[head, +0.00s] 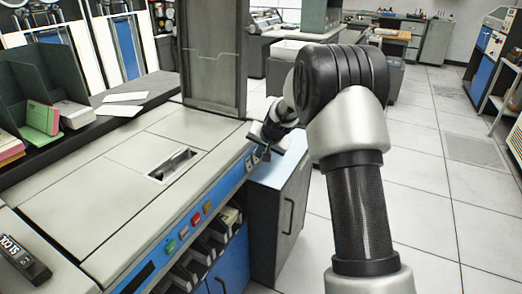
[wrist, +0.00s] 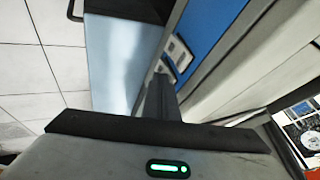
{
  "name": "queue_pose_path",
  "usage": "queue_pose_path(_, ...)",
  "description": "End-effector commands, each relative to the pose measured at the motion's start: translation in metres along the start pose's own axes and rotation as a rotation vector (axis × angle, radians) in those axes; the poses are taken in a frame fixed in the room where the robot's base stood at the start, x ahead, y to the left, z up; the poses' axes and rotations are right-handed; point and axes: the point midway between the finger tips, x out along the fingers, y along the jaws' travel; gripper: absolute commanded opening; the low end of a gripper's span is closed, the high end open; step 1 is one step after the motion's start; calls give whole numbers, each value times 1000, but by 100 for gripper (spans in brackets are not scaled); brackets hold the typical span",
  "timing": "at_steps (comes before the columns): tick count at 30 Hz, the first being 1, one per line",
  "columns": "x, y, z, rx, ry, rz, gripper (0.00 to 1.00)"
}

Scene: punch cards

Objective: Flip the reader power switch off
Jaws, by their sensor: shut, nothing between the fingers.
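The card reader (head: 110,185) is a long grey machine with a blue control strip along its front edge. My gripper (head: 262,154) is at the right end of that strip, its fingers shut and empty. In the wrist view the dark fingers (wrist: 160,92) point at the blue panel (wrist: 212,38). A small pale-framed switch plate (wrist: 180,52) sits on the panel just beyond the fingertips. A second small plate (wrist: 166,70) is partly hidden by the fingertips. I cannot tell whether they touch it, or which way the switch is set.
Green (head: 170,246), red (head: 195,219) and yellow (head: 207,206) buttons line the strip to the left. A grey cabinet (head: 285,205) with a pale blue top stands close under my gripper. A tall grey panel (head: 212,75) rises behind. Tiled floor is free at right.

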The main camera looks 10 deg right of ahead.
Motion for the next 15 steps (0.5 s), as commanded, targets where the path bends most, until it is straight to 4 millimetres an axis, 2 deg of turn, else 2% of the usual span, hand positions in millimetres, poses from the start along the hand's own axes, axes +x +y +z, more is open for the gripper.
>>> queue_pose_path(15,-14,-6,-8,0,1,0,0)
